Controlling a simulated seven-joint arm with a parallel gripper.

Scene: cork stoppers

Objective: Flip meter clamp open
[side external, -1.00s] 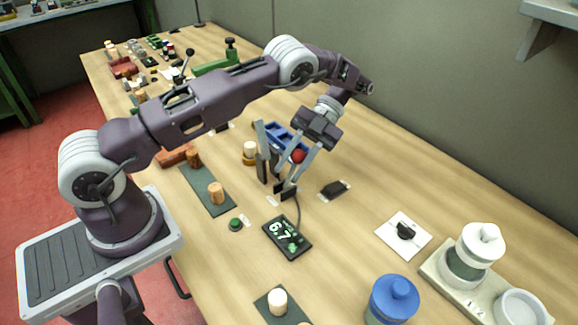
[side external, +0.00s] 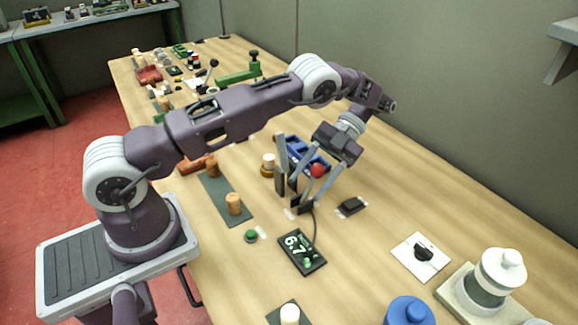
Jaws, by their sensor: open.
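The meter (side external: 301,252) is a small black box with a lit green-white display that seems to read 6.7. A cable runs from it to the meter clamp (side external: 281,180), an upright grey and dark stand with dark parts at its foot. A red ball (side external: 317,171), apparently the clamp's knob, shows between the long grey fingers of my gripper (side external: 308,192). My gripper reaches down from the upper right, its fingers apart on either side of the ball. I cannot tell whether either finger touches it. The fingers hide part of the clamp, and its jaw position is unclear.
A blue rack (side external: 308,153) stands close behind the clamp. A cork (side external: 233,204) stands on a dark mat to the left. A green button (side external: 251,236) is left of the meter. A black block (side external: 352,206) lies to the right, with bare table beyond.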

